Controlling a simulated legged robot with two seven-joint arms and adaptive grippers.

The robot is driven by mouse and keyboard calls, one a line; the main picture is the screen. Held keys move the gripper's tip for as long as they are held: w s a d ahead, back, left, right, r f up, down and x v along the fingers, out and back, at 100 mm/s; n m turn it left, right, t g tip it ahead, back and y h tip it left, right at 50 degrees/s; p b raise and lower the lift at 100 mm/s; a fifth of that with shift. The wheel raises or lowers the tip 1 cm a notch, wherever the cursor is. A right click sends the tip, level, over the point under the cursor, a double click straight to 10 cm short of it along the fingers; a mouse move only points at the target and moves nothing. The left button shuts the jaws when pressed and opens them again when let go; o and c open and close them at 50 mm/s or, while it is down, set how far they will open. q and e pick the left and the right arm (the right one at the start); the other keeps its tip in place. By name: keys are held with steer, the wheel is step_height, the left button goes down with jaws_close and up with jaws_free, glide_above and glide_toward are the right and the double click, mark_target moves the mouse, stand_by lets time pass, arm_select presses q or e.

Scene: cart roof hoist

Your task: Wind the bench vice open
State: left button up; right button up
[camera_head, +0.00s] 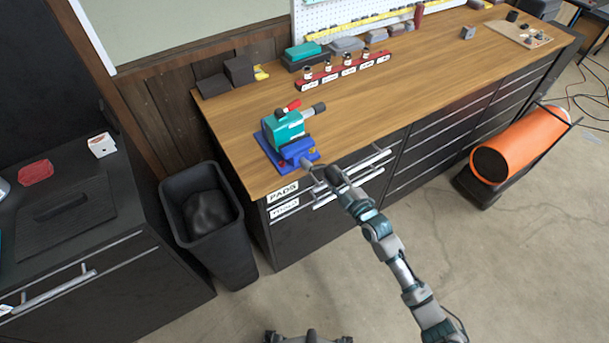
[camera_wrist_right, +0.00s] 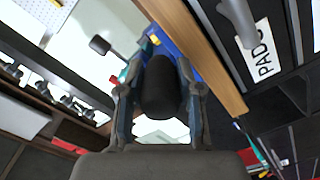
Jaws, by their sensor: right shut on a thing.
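The bench vice (camera_head: 284,128) is teal and blue and sits on the front left corner of the wooden workbench. A red piece and a grey cylinder stick out at its back. My right gripper (camera_head: 317,174) is at the vice's front, just past the bench edge, and is shut on the vice handle, which it mostly hides. In the right wrist view, a dark rounded piece (camera_wrist_right: 160,88) lies between the two fingers, with blue of the vice (camera_wrist_right: 164,42) beyond it. How far the vice jaws are apart is too small to tell. My left gripper is out of view.
The workbench (camera_head: 400,95) has a red rack (camera_head: 343,71) and grey blocks at the back. Drawers with handles and a PADS label (camera_head: 283,191) lie below the gripper. A black bin (camera_head: 207,220) stands left. An orange cylinder heater (camera_head: 519,143) stands right. The floor in front is clear.

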mark_target(334, 174)
step_height(334, 174, up, 4)
steer(key=shift+f+p, duration=0.1)
steer(key=shift+p, duration=1.15)
steer(key=shift+s+a+f, duration=0.1)
steer(key=shift+f, duration=0.2)
